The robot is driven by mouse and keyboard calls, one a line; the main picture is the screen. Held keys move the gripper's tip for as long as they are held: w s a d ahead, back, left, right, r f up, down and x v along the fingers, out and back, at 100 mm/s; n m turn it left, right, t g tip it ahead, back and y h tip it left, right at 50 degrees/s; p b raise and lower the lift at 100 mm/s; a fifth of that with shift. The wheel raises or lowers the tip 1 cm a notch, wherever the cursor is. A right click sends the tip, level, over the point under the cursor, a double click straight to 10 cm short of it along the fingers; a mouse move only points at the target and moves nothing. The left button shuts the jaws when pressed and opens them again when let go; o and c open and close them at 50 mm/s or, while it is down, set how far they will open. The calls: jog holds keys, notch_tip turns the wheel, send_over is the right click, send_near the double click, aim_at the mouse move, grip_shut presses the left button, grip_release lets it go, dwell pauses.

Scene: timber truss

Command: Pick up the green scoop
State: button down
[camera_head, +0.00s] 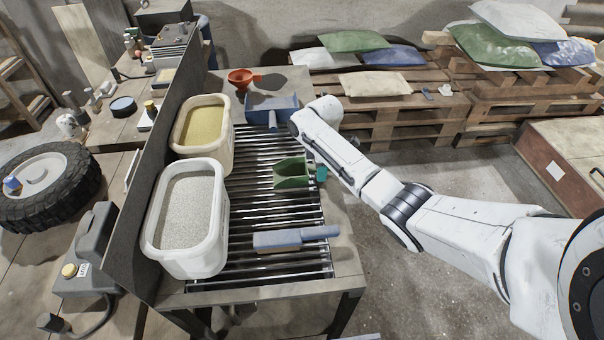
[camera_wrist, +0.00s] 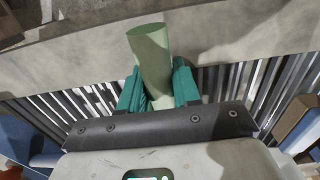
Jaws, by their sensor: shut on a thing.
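The green scoop (camera_head: 291,174) is over the slatted metal grate of the workbench, right of the middle. I cannot tell whether it touches the bars. My gripper (camera_head: 321,173) is at its right end, with the teal fingertips at the handle and my white arm reaching in from the right. In the wrist view, my gripper's teal fingers (camera_wrist: 157,88) are shut on the scoop's round green handle (camera_wrist: 150,52), one on each side. The scoop's bowl is hidden in the wrist view.
A blue-grey brush (camera_head: 279,240) lies in front. A blue dustpan (camera_head: 272,105) and orange funnel (camera_head: 240,78) are behind. Pallets with sacks (camera_head: 400,120) stand at the back.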

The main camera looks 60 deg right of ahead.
jog(key=shift+r, duration=0.5)
notch_tip(320, 180, up, 2)
jog(key=shift+r, duration=0.2)
jog(key=s+d+r+p, duration=0.3)
jog(key=s+d+r, duration=0.3)
jog(key=s+r, duration=0.3)
jog(key=shift+s+d+r, duration=0.2)
jog(key=shift+s+r, duration=0.1)
jog(key=shift+s, duration=1.45)
